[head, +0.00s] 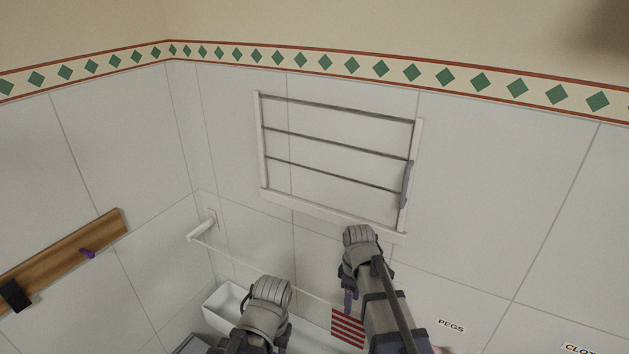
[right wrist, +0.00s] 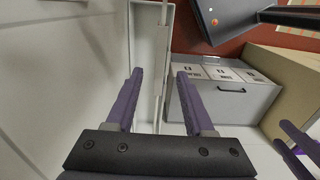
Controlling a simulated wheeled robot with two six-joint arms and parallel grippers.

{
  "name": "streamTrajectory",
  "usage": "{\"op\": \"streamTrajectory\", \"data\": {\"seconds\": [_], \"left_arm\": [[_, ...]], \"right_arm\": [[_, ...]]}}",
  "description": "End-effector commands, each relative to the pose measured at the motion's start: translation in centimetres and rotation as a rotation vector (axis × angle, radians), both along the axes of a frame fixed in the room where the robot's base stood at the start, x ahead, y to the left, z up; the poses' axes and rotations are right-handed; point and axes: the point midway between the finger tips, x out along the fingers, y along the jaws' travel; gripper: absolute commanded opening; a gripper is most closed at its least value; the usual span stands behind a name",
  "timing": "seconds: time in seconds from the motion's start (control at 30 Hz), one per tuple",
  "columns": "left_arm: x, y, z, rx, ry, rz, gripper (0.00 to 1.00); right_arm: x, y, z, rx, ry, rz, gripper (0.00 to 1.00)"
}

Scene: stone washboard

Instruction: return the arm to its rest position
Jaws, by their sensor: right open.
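My right arm comes up from the lower right in the head view, with its grey wrist below the rack's lower right corner. One purple finger of my right gripper (head: 348,301) shows there, pointing down. In the right wrist view my right gripper (right wrist: 159,73) has its two purple fingers wide apart, with nothing between them. My left arm stands at the bottom centre of the head view, its fingers hidden. Purple fingers, apparently of my left gripper (right wrist: 298,148), are cut off at the right edge of the wrist view; their opening is unclear.
A white wall rack (head: 262,150) with grey bars hangs beyond my arms. A white rail (head: 265,270) and a white trough (head: 222,303) lie below it. A wooden peg board (head: 70,255) is on the left wall. A grey-white cabinet (right wrist: 240,105) stands right of my right fingers.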

Motion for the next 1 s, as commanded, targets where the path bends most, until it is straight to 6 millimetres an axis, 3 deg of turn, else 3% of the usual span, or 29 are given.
{"op": "streamTrajectory", "data": {"seconds": [0.13, 0.3, 0.6, 1.0], "left_arm": [[0.0, 0.0, 0.0, 0.0, 0.0, 0.0, 0.5], [0.0, 0.0, 0.0, 0.0, 0.0, 0.0, 0.5], [0.0, 0.0, 0.0, 0.0, 0.0, 0.0, 0.5], [0.0, 0.0, -10.0, 0.001, -0.001, -0.011, 0.5]], "right_arm": [[-1.8, -0.2, 0.0, 0.002, -0.012, -0.151, 0.53], [-4.9, -0.7, 0.0, 0.01, -0.036, -0.487, 0.53], [-8.8, -1.2, 0.1, 0.035, -0.065, -0.96, 0.53], [-10.4, 3.7, -10.0, -0.022, -0.037, -0.829, 0.53]]}}
